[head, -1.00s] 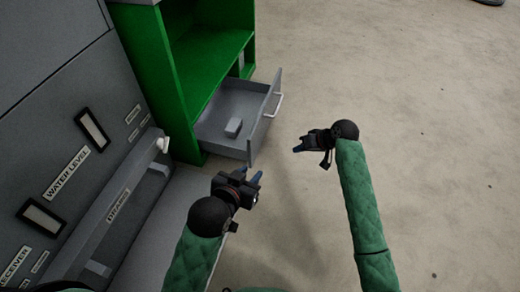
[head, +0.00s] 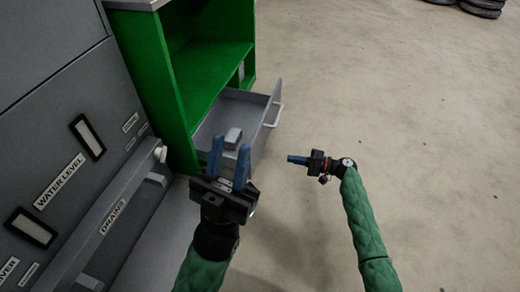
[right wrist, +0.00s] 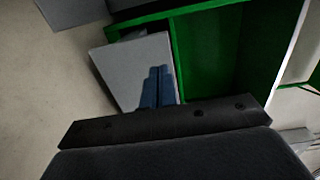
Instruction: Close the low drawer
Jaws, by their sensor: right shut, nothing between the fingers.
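The low drawer (head: 238,108) is grey and stands pulled out from the bottom of a green cabinet (head: 168,80). Its front panel carries a light handle (head: 274,113) on the outer side. In the right wrist view the drawer front (right wrist: 122,72) shows as a pale grey panel beyond the fingers. My left gripper (head: 231,145) is open and empty, its blue fingers overlapping the drawer's near side in the head view; I cannot tell whether they touch it. My right gripper (head: 292,160) is shut and empty, to the right of the drawer front and apart from it.
A grey machine panel (head: 60,130) with labels and a projecting ledge stands on the left. Black tires (head: 482,8) lie at the far top right. The concrete floor (head: 400,100) to the right is clear.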

